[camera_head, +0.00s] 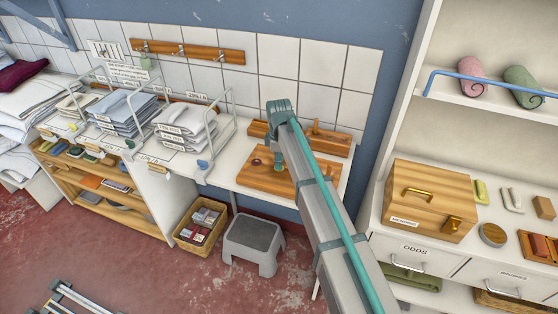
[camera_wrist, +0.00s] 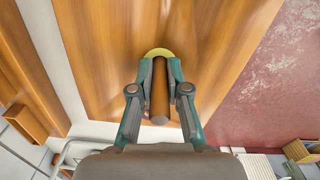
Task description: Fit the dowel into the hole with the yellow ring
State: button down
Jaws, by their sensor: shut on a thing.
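My gripper (camera_wrist: 160,68) is shut on a brown wooden dowel (camera_wrist: 160,95) in the wrist view, with one finger on each side of it. The dowel's near end points towards the camera. A yellow ring (camera_wrist: 159,52) shows just beyond the fingertips on the wooden board (camera_wrist: 215,30), in line with the dowel. The fingers and dowel cover most of the ring and its hole. I cannot tell whether the dowel's far end is in the hole. In the head view, the board (camera_head: 252,180) lies on the white worktop and my arm hides much of it.
A wooden rack (camera_head: 328,146) with an upright peg stands behind the board. A small dark red thing (camera_head: 256,162) is on the board's left part. Wire racks of folded linen (camera_head: 185,120) stand to the left, and a wooden box (camera_head: 430,195) to the right.

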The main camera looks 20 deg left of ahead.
jog(key=shift+f, duration=0.2)
jog(key=c, duration=1.2)
grip_release()
jog(key=shift+o, duration=0.2)
jog(key=shift+r, duration=0.2)
notch_tip(320, 180, up, 12)
jog(key=b, duration=0.3)
